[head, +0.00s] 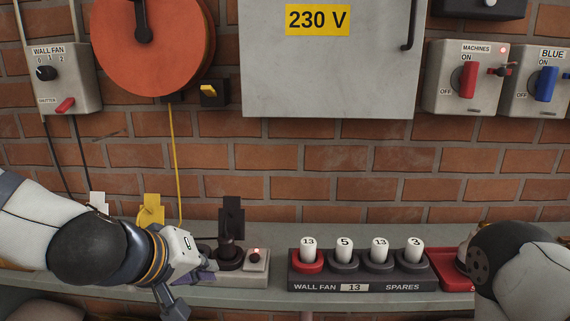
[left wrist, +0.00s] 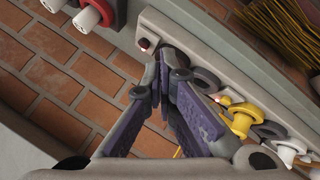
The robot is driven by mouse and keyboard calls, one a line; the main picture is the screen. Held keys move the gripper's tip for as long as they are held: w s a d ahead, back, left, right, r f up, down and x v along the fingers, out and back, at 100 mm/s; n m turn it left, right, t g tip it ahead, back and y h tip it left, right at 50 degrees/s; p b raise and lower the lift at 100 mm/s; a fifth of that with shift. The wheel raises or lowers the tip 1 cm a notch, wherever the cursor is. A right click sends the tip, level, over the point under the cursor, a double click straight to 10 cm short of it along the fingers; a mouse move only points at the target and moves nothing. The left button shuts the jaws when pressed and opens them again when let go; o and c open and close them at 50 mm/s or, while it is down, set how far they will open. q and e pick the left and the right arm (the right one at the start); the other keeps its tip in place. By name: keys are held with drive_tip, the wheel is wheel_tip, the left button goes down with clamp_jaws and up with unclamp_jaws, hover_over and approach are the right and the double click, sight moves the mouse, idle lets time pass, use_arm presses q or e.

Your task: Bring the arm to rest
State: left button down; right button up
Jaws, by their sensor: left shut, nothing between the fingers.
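My left gripper (head: 190,288) comes in from the left in the head view, low in front of the shelf and the socket strip. In the left wrist view its two purple-padded fingers (left wrist: 168,85) meet at the tips, shut and empty. The fingers are partly hidden by the gripper body in the head view. My right arm (head: 515,265) shows at the lower right edge of the head view; its gripper cannot be made out.
The socket strip (head: 256,262) with a lit red lamp, black plug (head: 231,225) and yellow plug (head: 151,212) is close to my left gripper. A fuse rack (head: 330,286) stands right of it. A wall fan box (head: 65,78), grey 230 V cabinet (head: 330,75) and machines switch (head: 465,80) are on the brick wall.

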use_arm(q)
drive_tip(key=s+a+f+m+g+y, duration=0.1)
drive_tip(key=s+a+f+g, duration=0.15)
drive_tip(key=s+f, duration=0.65)
drive_tip(key=s+a+f+m+g+y, duration=0.1)
drive_tip(key=s+a+f+g, duration=0.15)
drive_tip(key=s+f, duration=0.7)
drive_tip(key=s+a+f+m+g, duration=0.1)
drive_tip(key=s+a+f+g, duration=0.1)
drive_tip(key=s+f, duration=0.3)
drive_tip(key=s+a+f+m+g+y, duration=0.1)
drive_tip(key=s+f+g, duration=0.2)
drive_tip(key=s+f, duration=0.3)
drive_tip(key=s, duration=0.5)
drive_tip(key=shift+a+m, duration=0.3)
drive_tip(key=shift+a, duration=0.05)
drive_tip(key=shift+s, duration=0.15)
